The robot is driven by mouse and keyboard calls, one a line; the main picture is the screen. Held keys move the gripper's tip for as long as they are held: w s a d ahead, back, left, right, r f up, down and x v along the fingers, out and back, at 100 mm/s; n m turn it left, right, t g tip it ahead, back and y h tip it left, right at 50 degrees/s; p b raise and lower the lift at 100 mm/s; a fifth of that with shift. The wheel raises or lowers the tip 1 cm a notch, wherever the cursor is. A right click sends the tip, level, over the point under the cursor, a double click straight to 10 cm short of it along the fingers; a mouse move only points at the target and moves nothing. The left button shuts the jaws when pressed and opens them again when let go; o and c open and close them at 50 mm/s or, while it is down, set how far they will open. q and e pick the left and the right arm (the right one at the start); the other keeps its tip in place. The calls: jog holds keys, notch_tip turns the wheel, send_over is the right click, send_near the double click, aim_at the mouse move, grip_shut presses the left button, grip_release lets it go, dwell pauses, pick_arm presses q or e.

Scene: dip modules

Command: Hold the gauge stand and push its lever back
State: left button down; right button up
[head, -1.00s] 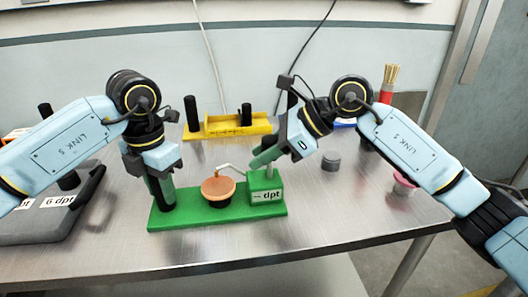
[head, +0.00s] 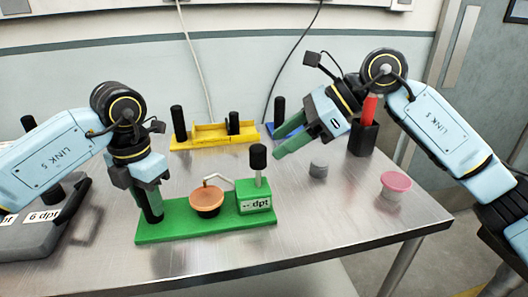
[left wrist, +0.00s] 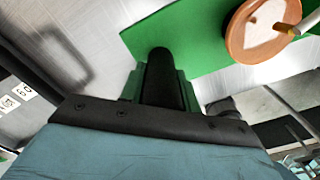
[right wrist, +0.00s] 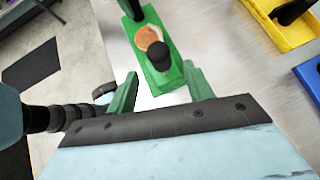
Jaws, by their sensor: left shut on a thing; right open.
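The green gauge stand (head: 180,230) lies on the metal table, with an orange-rimmed cup (head: 206,199) in its middle and a block (head: 254,202) labelled "-- dpt" at its right end. The lever (head: 258,157), a pale rod with a black knob, stands nearly upright on the block. My left gripper (head: 152,208) is shut on the stand's black post (left wrist: 160,75) at the left end. My right gripper (head: 282,143) is open and empty, above the table just right of the knob. In the right wrist view the knob (right wrist: 160,54) shows beyond and between its fingers.
A yellow stand (head: 215,136) and a blue one (head: 285,130) stand at the back. A grey cylinder (head: 318,169), a pink-topped cup (head: 395,185) and a black holder (head: 363,138) are on the right. A dark grey case (head: 40,225) is at the left.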

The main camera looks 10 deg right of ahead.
jog(key=shift+v, duration=1.7)
pick_arm(q)
jog(key=c, duration=0.9)
grip_release()
jog(key=shift+c, duration=0.2)
jog(key=shift+r, duration=0.1)
jog(key=shift+r+p, duration=2.6)
jog(key=shift+r, duration=1.05)
pick_arm(e)
jog(key=shift+r, duration=2.6)
pick_arm(q)
notch_tip(320, 180, up, 9)
jog(key=p, duration=0.6)
pick_arm(e)
notch_tip(320, 180, up, 6)
jog(key=shift+r, duration=0.15)
